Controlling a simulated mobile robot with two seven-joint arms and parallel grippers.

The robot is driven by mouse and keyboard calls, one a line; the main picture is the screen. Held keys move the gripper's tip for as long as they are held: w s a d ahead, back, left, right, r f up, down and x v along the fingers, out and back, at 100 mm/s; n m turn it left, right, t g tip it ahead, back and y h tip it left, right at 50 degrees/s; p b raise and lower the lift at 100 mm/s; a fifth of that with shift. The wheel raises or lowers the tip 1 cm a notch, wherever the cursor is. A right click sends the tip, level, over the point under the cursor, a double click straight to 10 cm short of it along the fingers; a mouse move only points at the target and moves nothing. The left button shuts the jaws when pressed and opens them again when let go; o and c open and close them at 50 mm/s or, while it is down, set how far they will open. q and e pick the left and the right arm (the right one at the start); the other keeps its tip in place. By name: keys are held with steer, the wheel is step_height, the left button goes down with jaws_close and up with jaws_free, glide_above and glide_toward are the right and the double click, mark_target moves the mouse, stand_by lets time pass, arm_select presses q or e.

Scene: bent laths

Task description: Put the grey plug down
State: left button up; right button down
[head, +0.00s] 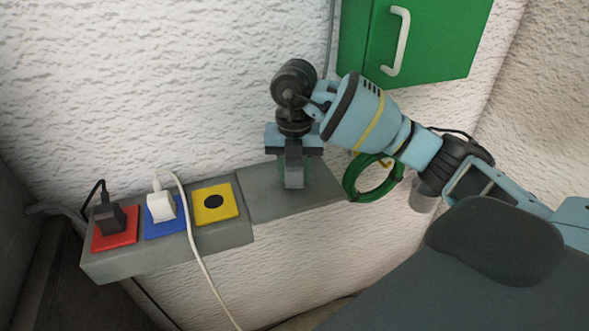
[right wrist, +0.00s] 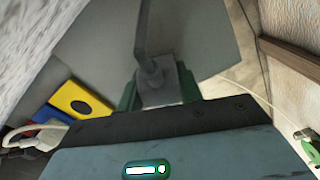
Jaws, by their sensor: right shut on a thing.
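My right gripper (head: 294,172) points down over the grey shelf (head: 262,205) to the right of the sockets. It is shut on the grey plug (head: 294,178), which sits between its green fingertips. In the right wrist view the grey plug (right wrist: 160,84) shows between the fingers, with a grey cord running up from it across the shelf surface. I cannot tell whether the plug touches the shelf. My left gripper is not in view.
On the left part of the ledge, the red socket (head: 113,240) holds a black plug (head: 109,217) and the blue socket (head: 168,229) a white plug (head: 161,206) with a trailing cable. The yellow socket (head: 226,212) is empty. A green cabinet (head: 435,40) hangs above.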

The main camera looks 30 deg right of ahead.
steer(key=shift+f, duration=0.65)
steer(key=c, duration=0.9)
jaws_free()
